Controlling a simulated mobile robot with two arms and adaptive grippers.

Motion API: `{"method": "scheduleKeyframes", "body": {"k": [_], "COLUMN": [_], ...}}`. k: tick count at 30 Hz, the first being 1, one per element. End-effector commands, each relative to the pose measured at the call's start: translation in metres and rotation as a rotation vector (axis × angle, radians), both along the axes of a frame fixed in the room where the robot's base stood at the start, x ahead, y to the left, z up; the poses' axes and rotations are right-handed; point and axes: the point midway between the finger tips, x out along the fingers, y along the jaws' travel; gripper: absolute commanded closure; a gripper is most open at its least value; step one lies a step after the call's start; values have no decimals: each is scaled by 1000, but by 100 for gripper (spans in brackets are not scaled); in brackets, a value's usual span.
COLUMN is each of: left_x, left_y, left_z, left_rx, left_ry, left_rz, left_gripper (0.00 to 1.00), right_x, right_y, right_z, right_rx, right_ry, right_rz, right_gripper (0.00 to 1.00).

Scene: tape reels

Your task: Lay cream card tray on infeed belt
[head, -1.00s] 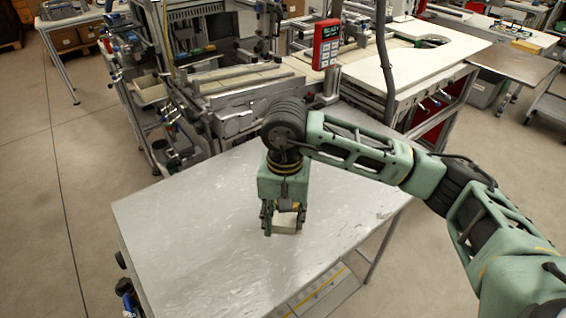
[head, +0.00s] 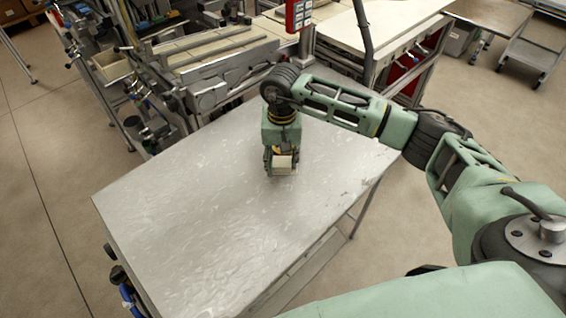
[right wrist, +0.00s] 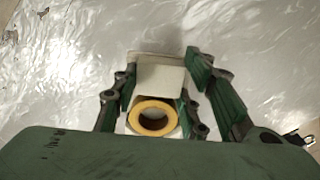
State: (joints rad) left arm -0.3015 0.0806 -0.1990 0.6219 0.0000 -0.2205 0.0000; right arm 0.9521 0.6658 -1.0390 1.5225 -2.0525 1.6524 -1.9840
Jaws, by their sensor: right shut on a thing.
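The cream card tray (head: 284,166) is in my right gripper (head: 282,168), over the metal table. In the right wrist view the tray (right wrist: 160,80) sits between the green fingers of the gripper (right wrist: 155,100), which are shut on it. A yellow ring (right wrist: 152,108) shows at the tray's near part. I cannot tell how far the tray is above the table. A long cream belt surface (head: 215,50), seemingly the infeed belt, lies on the machine beyond the table. My left gripper is not in view.
The shiny metal table (head: 180,215) is otherwise bare. The machine's metal frame and side plates (head: 215,95) stand at its far edge. A red control box (head: 298,14) stands behind my right arm. A pale worktop (head: 385,30) is at the back right.

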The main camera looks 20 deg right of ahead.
Motion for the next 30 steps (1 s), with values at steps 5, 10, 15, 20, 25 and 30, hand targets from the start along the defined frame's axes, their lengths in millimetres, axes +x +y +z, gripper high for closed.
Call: {"method": "scheduleKeyframes", "body": {"k": [5, 10, 15, 20, 25, 30], "left_x": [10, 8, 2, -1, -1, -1], "left_y": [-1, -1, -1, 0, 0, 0], "left_z": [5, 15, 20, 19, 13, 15], "left_rx": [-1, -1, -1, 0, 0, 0], "left_ry": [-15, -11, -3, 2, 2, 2], "left_rz": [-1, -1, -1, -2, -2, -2], "left_gripper": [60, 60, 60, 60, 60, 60], "right_x": [6, 4, 6, 6, 6, 6], "right_y": [-7, -6, -6, -7, -7, -7], "right_z": [-7, -26, -45, -46, -50, -48], "right_rx": [0, 0, 0, 0, 0, 0], "right_ry": [1, 5, 1, -1, -1, 0], "right_rz": [2, 1, 1, 2, 2, 1], "right_gripper": [92, 92, 92, 92, 92, 46]}}
